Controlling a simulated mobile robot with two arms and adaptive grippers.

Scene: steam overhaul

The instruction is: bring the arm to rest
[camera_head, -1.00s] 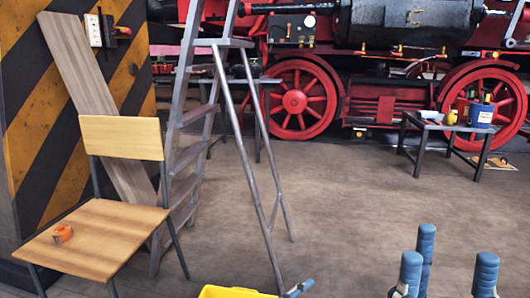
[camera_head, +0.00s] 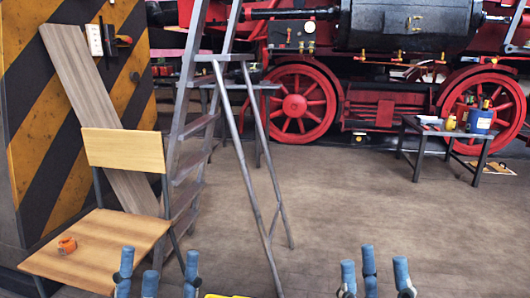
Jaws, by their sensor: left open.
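My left gripper (camera_head: 157,268) is at the bottom edge, left of centre, with its blue fingertips pointing up and spread apart. It is open, and nothing shows between the fingers. It appears in front of the wooden chair (camera_head: 122,150) and the foot of the ladder. My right gripper (camera_head: 376,272) is at the bottom edge, right of centre. Its blue fingertips also point up, stand apart and hold nothing visible. The arms and the lower parts of both grippers are out of the frame.
An orange object (camera_head: 67,245) lies on the chair seat. A stepladder (camera_head: 227,110) stands beside it. A yellow edge (camera_head: 225,296) shows between the grippers. A low table (camera_head: 480,139) holds a blue can (camera_head: 479,121) before the red locomotive (camera_head: 372,111). The middle floor is clear.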

